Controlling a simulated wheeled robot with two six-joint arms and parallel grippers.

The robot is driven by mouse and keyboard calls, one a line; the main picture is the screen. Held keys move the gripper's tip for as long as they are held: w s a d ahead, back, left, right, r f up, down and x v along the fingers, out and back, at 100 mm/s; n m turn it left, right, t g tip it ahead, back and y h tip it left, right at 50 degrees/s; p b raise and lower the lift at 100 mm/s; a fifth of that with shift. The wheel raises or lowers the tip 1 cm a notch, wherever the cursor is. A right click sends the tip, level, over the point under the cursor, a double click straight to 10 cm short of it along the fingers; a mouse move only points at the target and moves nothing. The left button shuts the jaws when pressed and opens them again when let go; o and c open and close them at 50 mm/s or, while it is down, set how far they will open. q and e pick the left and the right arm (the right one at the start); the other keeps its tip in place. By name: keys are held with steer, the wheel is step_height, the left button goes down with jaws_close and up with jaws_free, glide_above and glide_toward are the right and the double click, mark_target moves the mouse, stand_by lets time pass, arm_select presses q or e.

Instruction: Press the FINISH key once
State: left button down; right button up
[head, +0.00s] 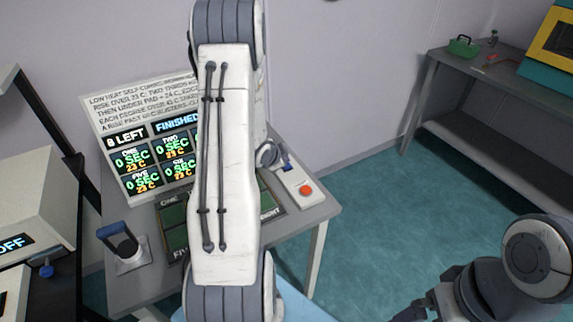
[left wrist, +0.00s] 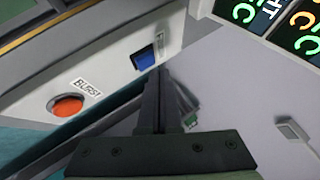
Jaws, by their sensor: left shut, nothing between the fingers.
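A white control box (head: 302,188) stands at the right end of the grey table, with a round orange-red button and a small blue key (head: 286,160). In the left wrist view the blue key (left wrist: 144,58) has a small label beside it that I cannot read. The orange-red button (left wrist: 67,106) has a label that seems to read "BURST". My left gripper (left wrist: 163,76) is shut and empty, its tips close to the blue key; I cannot tell whether they touch. My own arm hides much of the table in the head view. My right gripper (head: 418,306) is at the lower right, its opening unclear.
A display board (head: 142,134) with "8 LEFT", "FINISHED" and lit timers stands at the table's back. A blue-handled tool (head: 128,248) is at the table's left. A side bench (head: 480,78) holds a green box (head: 462,46). The floor between is clear.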

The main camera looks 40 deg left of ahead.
arm_select(q)
steer(key=shift+r+p, duration=1.95)
steer(key=shift+r, duration=0.6)
steer(key=shift+f, duration=0.1)
steer(key=s+d+r+g+h, duration=0.15)
steer(key=d+r, duration=0.25)
steer(key=d, duration=0.8)
steer(key=s+d+r+g, duration=0.2)
steer(key=d+r, duration=0.2)
steer(key=d, duration=0.8)
steer(key=s+d+r+g, duration=0.1)
steer(key=s+d, duration=0.3)
steer(key=s, duration=0.3)
steer(key=s+d+r+g+h, duration=0.1)
steer(key=s+d+r+g, duration=0.1)
steer(key=s+d, duration=0.3)
steer(key=s+d+r+m+g, duration=0.1)
steer(key=s+d, duration=0.3)
steer(key=s, duration=0.7)
steer(key=shift+d+r+g, duration=0.4)
steer(key=shift+r+g, duration=0.35)
